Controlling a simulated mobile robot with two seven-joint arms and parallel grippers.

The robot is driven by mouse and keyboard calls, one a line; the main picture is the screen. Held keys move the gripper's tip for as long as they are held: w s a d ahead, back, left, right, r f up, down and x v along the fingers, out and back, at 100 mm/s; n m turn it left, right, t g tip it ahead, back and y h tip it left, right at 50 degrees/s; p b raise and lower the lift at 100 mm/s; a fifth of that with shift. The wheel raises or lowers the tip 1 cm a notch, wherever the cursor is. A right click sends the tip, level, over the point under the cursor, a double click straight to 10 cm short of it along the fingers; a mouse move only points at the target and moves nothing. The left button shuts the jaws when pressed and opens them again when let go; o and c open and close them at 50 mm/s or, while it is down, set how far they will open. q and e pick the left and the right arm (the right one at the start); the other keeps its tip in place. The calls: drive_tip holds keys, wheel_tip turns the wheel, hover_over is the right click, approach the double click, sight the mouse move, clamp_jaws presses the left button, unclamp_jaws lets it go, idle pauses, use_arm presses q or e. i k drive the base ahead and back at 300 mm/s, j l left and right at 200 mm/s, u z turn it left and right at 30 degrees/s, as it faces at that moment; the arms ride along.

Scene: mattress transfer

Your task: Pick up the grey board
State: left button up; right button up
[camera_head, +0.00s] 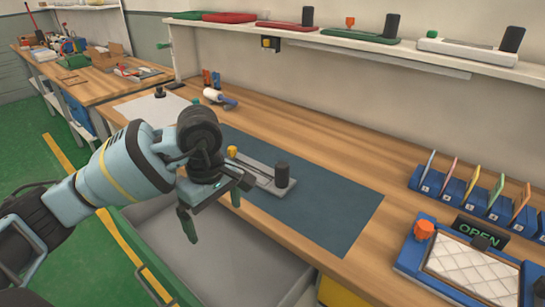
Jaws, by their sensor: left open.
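The grey board (256,168) lies flat on a dark blue-grey mat (325,208) on the wooden bench. A black cylinder (282,175) stands at its right end and a small orange knob (232,152) at its far left. My left gripper (212,211) is open and empty, fingers pointing down, in front of the board on its near left side. It appears apart from the board and hides part of its left end. My right gripper is out of view.
A blue tray with a white quilted pad (470,270) sits at the right, beside an OPEN sign (481,232) and a row of blue holders (473,196). A shelf (330,40) with several boards runs above. A grey open drawer (235,262) lies below the bench edge.

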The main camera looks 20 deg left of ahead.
sight(278, 182)
drive_tip(key=i, duration=0.85)
